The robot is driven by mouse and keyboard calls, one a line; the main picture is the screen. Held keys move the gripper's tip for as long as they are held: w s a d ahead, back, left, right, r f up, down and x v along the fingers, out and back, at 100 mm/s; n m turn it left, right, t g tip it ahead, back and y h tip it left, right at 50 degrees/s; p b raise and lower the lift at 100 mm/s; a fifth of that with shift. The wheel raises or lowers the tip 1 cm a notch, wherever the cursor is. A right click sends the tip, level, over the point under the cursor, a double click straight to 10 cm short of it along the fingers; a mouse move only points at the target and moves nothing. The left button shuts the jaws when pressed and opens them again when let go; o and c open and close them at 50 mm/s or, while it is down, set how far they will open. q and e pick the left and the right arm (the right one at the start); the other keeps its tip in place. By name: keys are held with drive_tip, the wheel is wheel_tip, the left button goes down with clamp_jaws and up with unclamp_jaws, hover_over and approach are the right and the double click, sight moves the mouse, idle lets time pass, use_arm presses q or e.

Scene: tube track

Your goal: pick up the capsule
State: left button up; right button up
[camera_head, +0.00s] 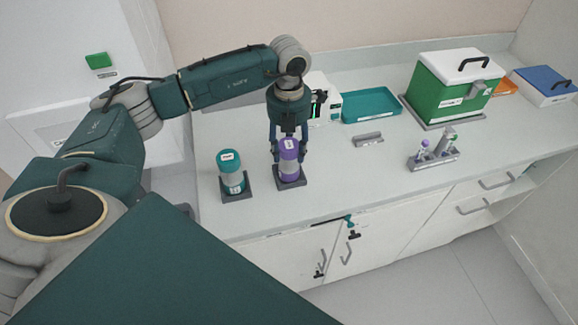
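Two capsules stand upright in dark square holders on the grey counter. One has a purple top and a white label (289,152); the other has a teal top, a grey body and a white label (232,172). My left gripper (289,155) points down over the purple capsule, with one finger on each side of its upper part. The fingers are close to it, but I cannot tell whether they touch it. The purple capsule's base is in its holder (291,182). The teal capsule stands apart to the left. My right gripper is not in view.
Behind are a teal tray (371,105), a green box with a white lid (453,88), a blue-lidded box (544,84) and an orange tray (503,89). A grey rack (433,161) holds small tubes. The counter (365,185) right of the purple capsule is clear.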

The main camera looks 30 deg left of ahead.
use_arm(q)
drive_tip(key=shift+c, duration=1.4)
drive_tip(key=shift+w+r, duration=0.1)
drive_tip(key=shift+r+b, duration=0.35)
drive_tip(key=shift+r, duration=0.3)
wheel_tip(320, 180, up, 19)
drive_tip(key=b, duration=0.2)
drive_tip(key=shift+f, duration=0.2)
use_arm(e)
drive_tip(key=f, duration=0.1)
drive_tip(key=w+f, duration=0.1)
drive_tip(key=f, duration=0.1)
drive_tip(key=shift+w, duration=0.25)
use_arm(q)
drive_tip(key=shift+f, duration=0.1)
